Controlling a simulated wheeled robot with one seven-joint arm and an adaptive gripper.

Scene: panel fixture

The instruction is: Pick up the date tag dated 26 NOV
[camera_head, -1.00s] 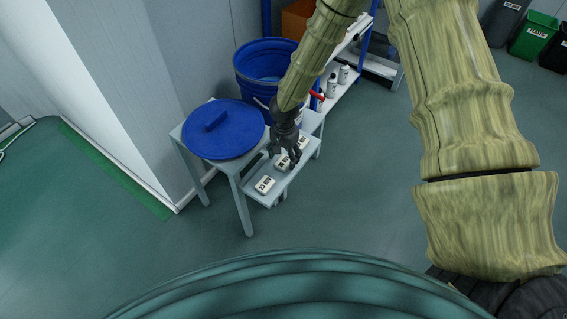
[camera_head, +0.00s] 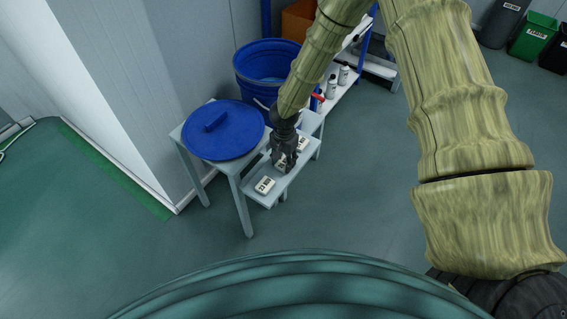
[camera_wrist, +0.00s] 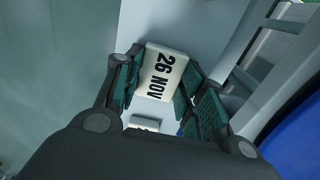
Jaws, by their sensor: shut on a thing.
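The date tag marked 26 NOV (camera_wrist: 160,72) is a white block with black print, seen between the green-padded fingers of my gripper (camera_wrist: 158,80) in the wrist view. My gripper is shut on it, with a finger at each side. In the head view my gripper (camera_head: 284,160) is over the middle of the low grey shelf (camera_head: 262,196), and the tag there is mostly hidden behind it. I cannot tell whether the tag touches the shelf.
Another tag (camera_head: 265,186), seemingly 23 NOV, lies at the shelf's near end, and a third (camera_head: 302,144) lies at the far end. A blue round lid (camera_head: 225,140) sits on the taller table beside it. A blue bucket (camera_head: 262,88) stands behind.

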